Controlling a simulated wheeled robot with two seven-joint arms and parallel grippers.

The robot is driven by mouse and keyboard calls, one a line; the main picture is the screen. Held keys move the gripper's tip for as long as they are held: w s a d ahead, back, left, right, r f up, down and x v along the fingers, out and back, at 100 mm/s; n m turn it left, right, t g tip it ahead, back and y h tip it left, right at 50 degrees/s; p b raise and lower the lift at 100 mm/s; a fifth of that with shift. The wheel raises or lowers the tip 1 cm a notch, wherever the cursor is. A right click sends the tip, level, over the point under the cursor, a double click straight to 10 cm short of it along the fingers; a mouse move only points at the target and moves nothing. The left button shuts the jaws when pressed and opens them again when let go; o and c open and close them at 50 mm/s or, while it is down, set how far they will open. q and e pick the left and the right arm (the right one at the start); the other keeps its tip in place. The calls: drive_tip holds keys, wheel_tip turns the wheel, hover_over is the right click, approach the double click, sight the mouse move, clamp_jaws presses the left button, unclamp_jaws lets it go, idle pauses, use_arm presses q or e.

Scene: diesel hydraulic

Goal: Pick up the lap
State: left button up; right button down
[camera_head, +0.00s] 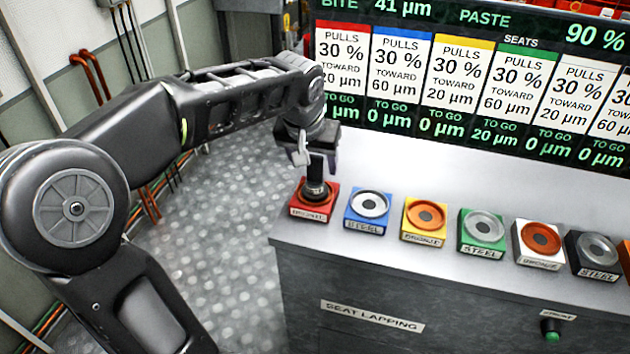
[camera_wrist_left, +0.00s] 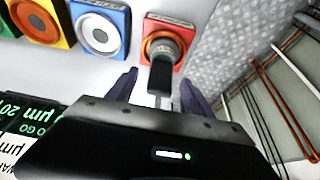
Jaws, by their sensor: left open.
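The lap (camera_head: 316,188), a dark tool with an upright black handle, stands on the red seat block (camera_head: 301,210) labelled BRONZE at the left end of the bench. In the left wrist view, the lap (camera_wrist_left: 162,72) stands over the orange ring of the red block (camera_wrist_left: 150,28). My left gripper (camera_head: 312,158) points down directly over the lap in the head view. In the left wrist view, its two dark fingers (camera_wrist_left: 158,90) are spread apart, with the handle showing between them. I cannot tell whether they touch it. My right gripper is not in view.
Blue (camera_head: 367,208), yellow (camera_head: 425,220), green (camera_head: 482,233), white (camera_head: 538,243) and black (camera_head: 594,254) seat blocks continue rightward along the bench (camera_head: 400,268). A display (camera_head: 455,80) stands behind; green reads 20 µm to go. A green knob (camera_head: 551,328) is on the front.

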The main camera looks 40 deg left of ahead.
sight(317, 172)
use_arm(q)
drive_tip(key=p+x, duration=0.1)
drive_tip(key=x, duration=0.4)
drive_tip(key=shift+c, duration=0.6)
clamp_jaws()
idle(0.4)
